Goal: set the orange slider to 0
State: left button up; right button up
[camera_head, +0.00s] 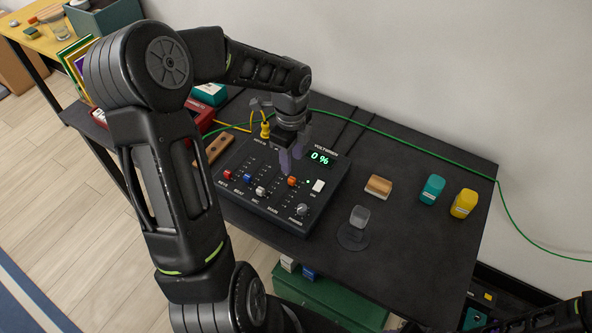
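The dark control panel (308,221) lies on the black table, with several slider caps on its top. The orange slider (292,181) is right of the red, blue and white caps. A small green display (320,158) at the panel's back reads 0 %. My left gripper (291,163) points down over the panel, its fingertips just behind and above the orange slider. Whether they touch it, and how far apart they are, I cannot tell. The gripper and wrist cover part of the panel's back. My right gripper is not in view; dark parts of my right arm show at the bottom right.
A knob (302,209) and white switch (318,186) sit beside the orange slider. Right of the panel are a grey block (360,216), wooden block (379,187), teal container (432,189) and yellow container (464,203). A green cable (430,153) crosses the back. The table's front right is clear.

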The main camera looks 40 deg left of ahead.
aim_at(292, 178)
pick_arm(q)
jog(key=shift+f+p, duration=0.3)
jog(key=shift+f, duration=3.6)
grip_shut()
